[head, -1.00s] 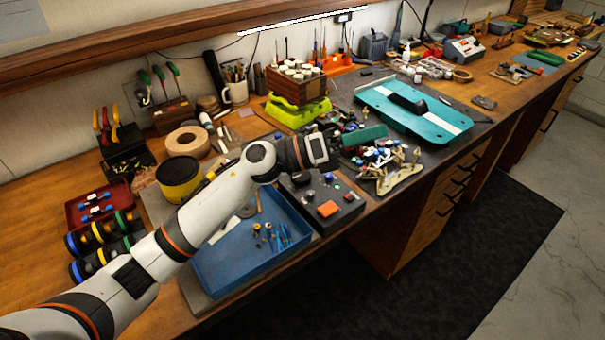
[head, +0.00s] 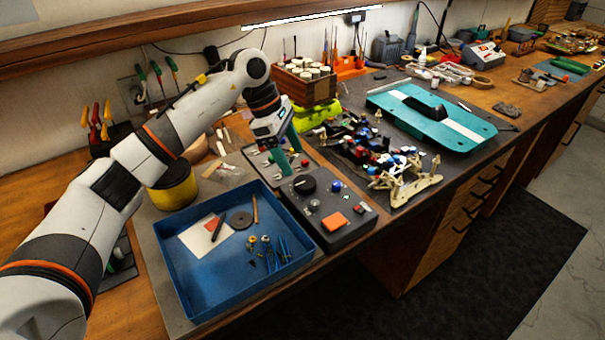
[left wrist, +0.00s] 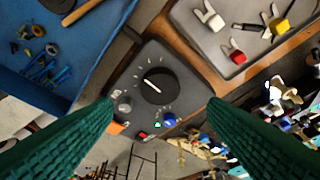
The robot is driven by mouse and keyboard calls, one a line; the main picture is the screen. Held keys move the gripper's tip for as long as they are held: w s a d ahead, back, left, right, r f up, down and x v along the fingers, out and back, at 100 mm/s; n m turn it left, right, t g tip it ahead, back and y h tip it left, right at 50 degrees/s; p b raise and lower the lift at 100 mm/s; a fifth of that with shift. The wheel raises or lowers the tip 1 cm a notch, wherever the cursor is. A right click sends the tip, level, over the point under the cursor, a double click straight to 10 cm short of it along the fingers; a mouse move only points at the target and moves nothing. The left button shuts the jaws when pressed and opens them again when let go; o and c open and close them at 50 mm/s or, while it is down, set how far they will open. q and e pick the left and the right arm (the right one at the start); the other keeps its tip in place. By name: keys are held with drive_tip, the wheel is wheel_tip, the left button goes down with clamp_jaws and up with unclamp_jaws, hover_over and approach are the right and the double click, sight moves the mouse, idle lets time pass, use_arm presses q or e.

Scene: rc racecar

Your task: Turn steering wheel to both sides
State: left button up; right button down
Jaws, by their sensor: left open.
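A dark control box (head: 330,222) sits near the bench's front edge. It carries a round black knob (head: 304,185), a blue button, small switches and an orange square. The knob also shows in the left wrist view (left wrist: 159,86), with a white pointer line and tick marks around it. My left gripper (head: 290,156) has green fingers and is open and empty. It points down above and just behind the box; in the left wrist view the knob lies between the fingers, not touching them. The racecar chassis (head: 375,148) lies right of the box. My right gripper is out of view.
A blue tray (head: 178,278) with small parts stands left of the box. A grey tray (head: 259,161) lies behind it. A teal car shell (head: 462,138) rests at the right. A wooden jar rack (head: 305,88) and a yellow tape roll (head: 174,190) stand farther back.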

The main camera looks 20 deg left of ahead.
sight(304, 181)
use_arm(q)
drive_tip(key=p+x, duration=0.1)
drive_tip(key=x, duration=0.6)
drive_tip(key=shift+d+f, duration=0.1)
drive_tip(key=c, duration=1)
drive_tip(key=shift+f+m+b, duration=0.1)
drive_tip(key=shift+m+b, duration=0.3)
drive_tip(key=shift+b, duration=0.15)
drive_tip(key=m+g+b, duration=0.1)
drive_tip(key=m+b, duration=0.1)
drive_tip(key=b, duration=0.1)
drive_tip(key=shift+w+f+m+b, duration=0.1)
drive_tip(key=shift+w+m+b, duration=0.05)
drive_tip(key=shift+m+b, duration=0.25)
drive_tip(key=shift+m+g+b, duration=0.6)
drive_tip(key=shift+m+b, duration=0.3)
drive_tip(key=shift+m, duration=0.2)
drive_tip(key=shift+w+d+m+g+y+b, duration=0.1)
drive_tip(key=shift+m+g+y+b, duration=0.35)
drive_tip(key=shift+m, duration=0.75)
drive_tip(key=shift+r, duration=0.25)
